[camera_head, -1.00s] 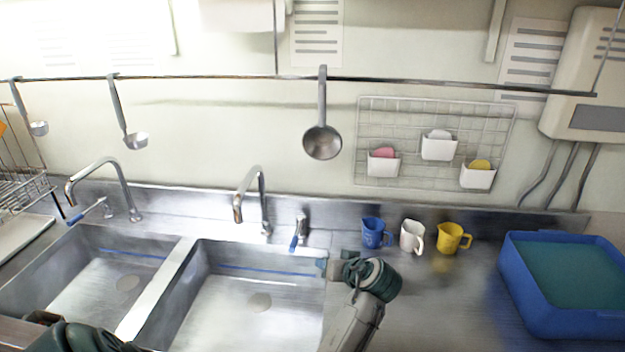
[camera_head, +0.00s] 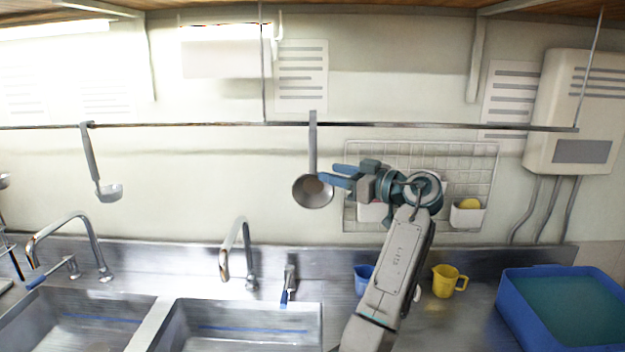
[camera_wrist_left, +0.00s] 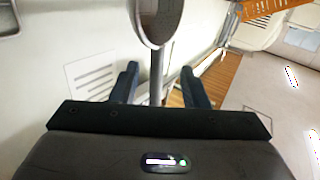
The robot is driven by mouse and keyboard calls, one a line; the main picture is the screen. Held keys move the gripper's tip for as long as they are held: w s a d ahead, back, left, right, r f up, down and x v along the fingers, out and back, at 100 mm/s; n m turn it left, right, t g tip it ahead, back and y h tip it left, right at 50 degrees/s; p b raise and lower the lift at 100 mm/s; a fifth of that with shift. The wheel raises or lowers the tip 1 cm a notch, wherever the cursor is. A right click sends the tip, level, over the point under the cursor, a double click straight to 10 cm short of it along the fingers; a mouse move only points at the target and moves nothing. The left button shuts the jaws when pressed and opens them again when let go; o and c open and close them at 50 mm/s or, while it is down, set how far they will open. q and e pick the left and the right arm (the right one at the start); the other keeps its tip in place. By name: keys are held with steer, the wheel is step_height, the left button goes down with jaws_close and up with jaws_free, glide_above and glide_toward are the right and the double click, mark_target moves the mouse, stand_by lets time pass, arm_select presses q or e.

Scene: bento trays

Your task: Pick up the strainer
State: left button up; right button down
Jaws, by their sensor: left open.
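The strainer (camera_head: 313,191), a grey round bowl on a long flat handle, hangs from the rail on the back wall. My left gripper (camera_head: 327,173) is open at the lower part of its handle, just right of and above the bowl. In the left wrist view the strainer's handle (camera_wrist_left: 156,76) runs between the two spread fingers of my left gripper (camera_wrist_left: 160,76), with visible gaps on both sides. The bowl (camera_wrist_left: 158,20) is partly cut off at the top there. My right gripper is not in view.
A ladle (camera_head: 110,192) hangs farther left on the rail (camera_head: 220,125). A wire grid (camera_head: 470,155) with small white holders is behind my arm. Below are taps, sinks, a blue cup (camera_head: 362,277), a yellow cup (camera_head: 444,284) and a blue tub (camera_head: 515,300); my arm mostly hides the white cup.

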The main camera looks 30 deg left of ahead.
mark_target(316, 165)
arm_select(q)
steer(key=shift+a, duration=0.85)
steer(key=shift+a+r+p, duration=0.2)
steer(key=shift+a+p, duration=0.05)
steer(key=shift+p, duration=0.3)
steer(key=a+p, duration=0.3)
steer(key=shift+w+a+r, duration=0.1)
steer(key=shift+a+r, duration=0.2)
steer(key=shift+r, duration=0.05)
steer(key=shift+a+f+p, duration=0.2)
steer(key=shift+a+p, duration=0.1)
steer(key=shift+a, duration=0.25)
steer(key=shift+d, duration=0.15)
steer(key=shift+w+d, duration=0.1)
steer(key=shift+c, duration=1.3)
jaws_close()
